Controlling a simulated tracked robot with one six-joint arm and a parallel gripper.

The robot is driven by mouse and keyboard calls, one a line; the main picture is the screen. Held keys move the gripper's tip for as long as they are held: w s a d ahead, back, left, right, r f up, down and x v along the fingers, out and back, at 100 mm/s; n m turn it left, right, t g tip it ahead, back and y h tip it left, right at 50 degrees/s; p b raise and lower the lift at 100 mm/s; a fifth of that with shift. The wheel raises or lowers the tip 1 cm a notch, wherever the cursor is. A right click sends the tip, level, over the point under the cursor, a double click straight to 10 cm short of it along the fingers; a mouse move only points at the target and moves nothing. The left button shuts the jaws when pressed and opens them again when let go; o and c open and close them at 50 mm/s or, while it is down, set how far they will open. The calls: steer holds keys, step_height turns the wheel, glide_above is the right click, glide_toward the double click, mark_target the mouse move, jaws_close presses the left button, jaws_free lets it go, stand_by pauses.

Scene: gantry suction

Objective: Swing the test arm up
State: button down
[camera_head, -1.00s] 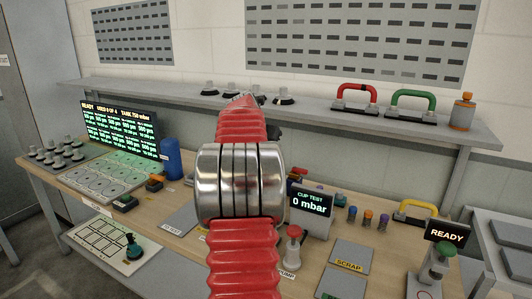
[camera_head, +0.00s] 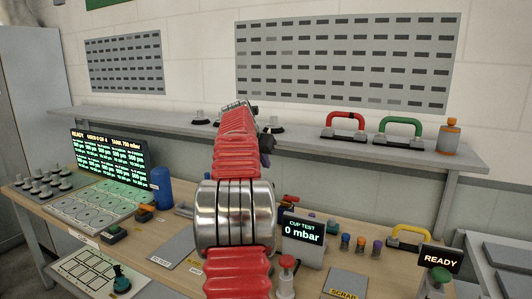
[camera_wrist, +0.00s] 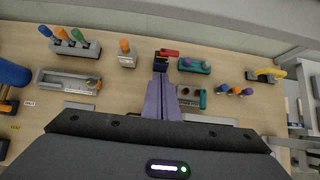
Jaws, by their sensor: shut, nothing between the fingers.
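The cup test station's screen (camera_head: 302,230) reads 0 mbar, just right of my arm in the head view. A red part (camera_head: 289,198) shows behind that screen; I cannot tell whether it is the test arm. In the wrist view a red handle (camera_wrist: 169,52) on a dark block lies just beyond my fingertips. My gripper (camera_wrist: 160,82) has its purple fingers together and empty, pointing at that block; I cannot tell whether they touch it. In the head view my own arm hides most of the gripper.
A red button post (camera_head: 287,270) stands in front of the screen. Several coloured pegs (camera_head: 361,243) and a yellow handle (camera_head: 408,236) lie to the right. A shelf (camera_head: 300,148) with red and green handles runs behind. The wrist view shows a tool rack (camera_wrist: 75,50) at left.

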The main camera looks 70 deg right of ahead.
steer(key=shift+d+r, duration=0.4)
steer(key=shift+r, duration=0.45)
steer(key=shift+d+r, duration=0.35)
steer(key=shift+r, duration=0.45)
steer(key=shift+w+a, duration=0.1)
steer(key=shift+w, duration=0.05)
